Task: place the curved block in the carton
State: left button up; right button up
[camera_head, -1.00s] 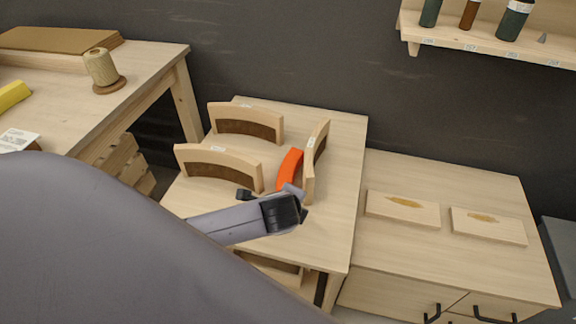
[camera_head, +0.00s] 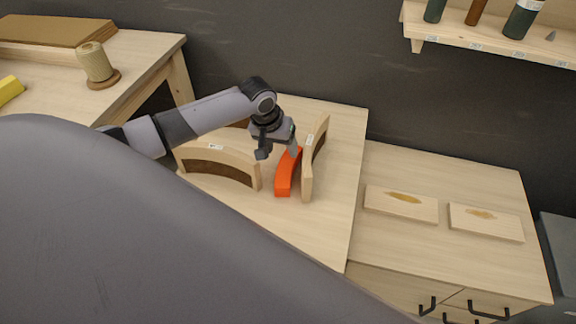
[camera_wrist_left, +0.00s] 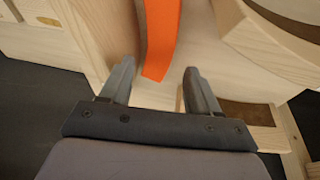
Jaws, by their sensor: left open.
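The orange curved block (camera_head: 284,178) lies on the small wooden table (camera_head: 335,190), just left of an upright curved wooden form (camera_head: 309,180). My left gripper (camera_head: 280,152) is open at the far end of the block. In the left wrist view the block's near end (camera_wrist_left: 158,55) shows between the two spread fingers (camera_wrist_left: 158,72), with gaps on both sides. Whether either finger touches it, I cannot tell. I cannot make out a carton in either view. My right gripper is not in view.
A second curved form (camera_head: 215,165) stands left of the block, and another behind is mostly hidden by my arm. A cabinet (camera_head: 430,245) with two flat boards stands right. A workbench (camera_head: 130,70) with a thread spool (camera_head: 96,64) is left. A bottle shelf (camera_head: 490,42) hangs above.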

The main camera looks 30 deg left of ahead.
aim_at(285, 164)
pick_arm(q)
jog(key=shift+s+b+x, duration=0.2)
jog(key=shift+b+x, duration=0.2)
jog(key=shift+x, duration=1.35)
jog(key=shift+s+b+x, duration=0.2)
jog(key=shift+b+x, duration=0.15)
jog(key=shift+x, duration=1.4)
jog(key=shift+d+f, duration=0.1)
